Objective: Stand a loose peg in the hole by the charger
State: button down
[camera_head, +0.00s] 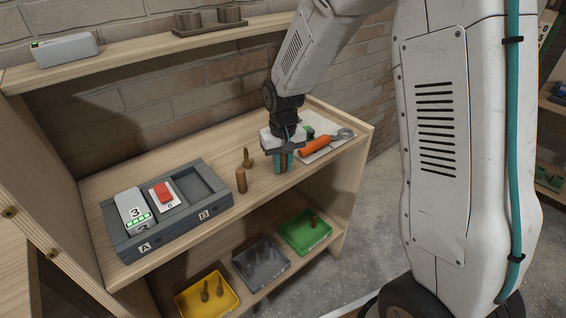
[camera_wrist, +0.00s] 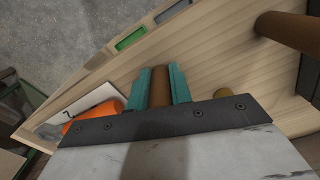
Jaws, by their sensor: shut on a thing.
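My gripper (camera_head: 283,165) is shut on a brown peg (camera_wrist: 160,88), which shows between its two teal fingers in the wrist view. It is over the right part of the wooden bench top (camera_head: 223,208). A second brown peg (camera_head: 241,181) stands upright just right of the charger (camera_head: 127,247); a brown peg also shows large in the wrist view (camera_wrist: 290,32). A thinner, brass-coloured peg (camera_head: 247,159) stands behind it. The charger is dark grey, with bays marked A and B. I cannot make out an empty hole by the charger.
A white battery (camera_head: 131,208) marked 3 and a red switch (camera_head: 162,191) are on the charger. An orange-handled wrench (camera_head: 314,147) lies right of my gripper. Yellow (camera_head: 190,303), grey (camera_head: 260,283) and green (camera_head: 300,246) bins with pegs sit on the shelf below.

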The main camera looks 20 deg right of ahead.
jog(key=shift+f, duration=0.1)
jog(key=c, duration=1.3)
grip_release()
jog(key=shift+o, duration=0.2)
